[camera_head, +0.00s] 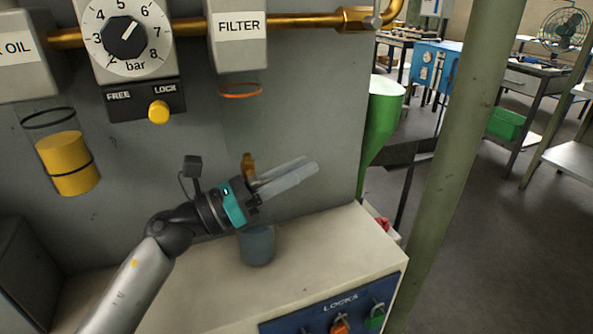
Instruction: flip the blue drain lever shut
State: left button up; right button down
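My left gripper (312,168) is in front of the grey panel, below the FILTER block (239,35). Its long grey fingers point right and slightly up. They overlap in this view, so I cannot tell whether they are apart or closed. A small brass fitting (248,163) shows just behind and above the gripper's base, under the clear filter bowl with its orange ring (240,90). I cannot make out the blue drain lever; the gripper may hide it. A grey-blue cup (257,249) stands on the cabinet top below the gripper. My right gripper is not in view.
A pressure knob (124,38) and a FREE/LOCK plate with a yellow button (158,112) are at upper left. A yellow oil bowl (68,163) hangs at left. The pale cabinet top (330,252) is clear right of the cup. A green post (455,150) stands at right.

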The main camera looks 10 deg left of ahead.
pick_arm(q)
jog(key=shift+o, duration=1)
jog(key=v, duration=1.5)
jog(key=shift+a, duration=0.1)
jog(key=shift+s, duration=0.15)
